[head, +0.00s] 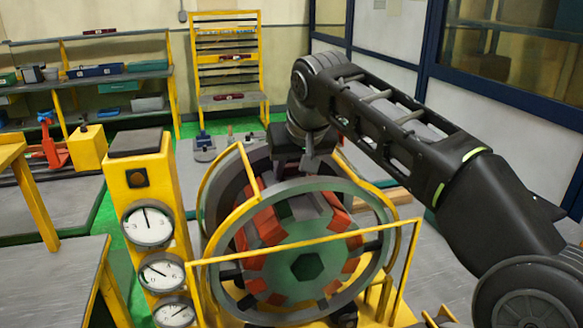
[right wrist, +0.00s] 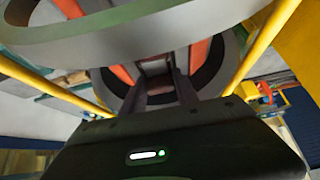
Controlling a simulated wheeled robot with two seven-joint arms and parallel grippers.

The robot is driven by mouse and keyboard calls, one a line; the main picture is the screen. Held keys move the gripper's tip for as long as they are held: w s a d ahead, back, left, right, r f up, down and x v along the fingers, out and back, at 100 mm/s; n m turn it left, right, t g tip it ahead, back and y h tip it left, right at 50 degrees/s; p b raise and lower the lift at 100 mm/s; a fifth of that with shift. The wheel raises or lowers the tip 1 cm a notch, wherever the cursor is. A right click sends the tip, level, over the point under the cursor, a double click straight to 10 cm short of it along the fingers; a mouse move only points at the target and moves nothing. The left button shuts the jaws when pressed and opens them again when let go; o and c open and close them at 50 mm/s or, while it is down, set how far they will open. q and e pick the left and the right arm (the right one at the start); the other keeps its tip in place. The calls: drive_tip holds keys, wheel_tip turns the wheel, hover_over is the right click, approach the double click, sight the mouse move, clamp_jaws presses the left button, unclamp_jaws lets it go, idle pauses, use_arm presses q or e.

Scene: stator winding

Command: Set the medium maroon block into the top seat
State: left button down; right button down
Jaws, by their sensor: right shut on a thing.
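The stator (head: 307,267) has a green and grey face with red-orange blocks around it, inside a large grey ring (head: 352,205) and yellow frame. My right gripper (head: 312,162) is above the stator's top, by the upper edge of the ring, pointing down. In the right wrist view, its two dark fingers (right wrist: 159,95) are shut on a dark brownish-maroon block (right wrist: 154,67). The block is mostly hidden in the head view. The top seat lies below the gripper, and I cannot tell whether the block touches it. My left gripper is not in view.
A yellow post with dials (head: 146,226) stands left of the stator. A yellow rail (head: 300,247) crosses in front of it. A grey table (head: 52,285) is at the lower left. Shelves (head: 90,88) and a yellow rack (head: 228,68) stand at the back.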

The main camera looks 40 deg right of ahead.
drive_tip(key=shift+f, duration=0.1)
drive_tip(key=c, duration=0.9)
unclamp_jaws()
drive_tip(key=shift+o, duration=0.2)
drive_tip(key=shift+f, duration=0.15)
drive_tip(key=v, duration=0.8)
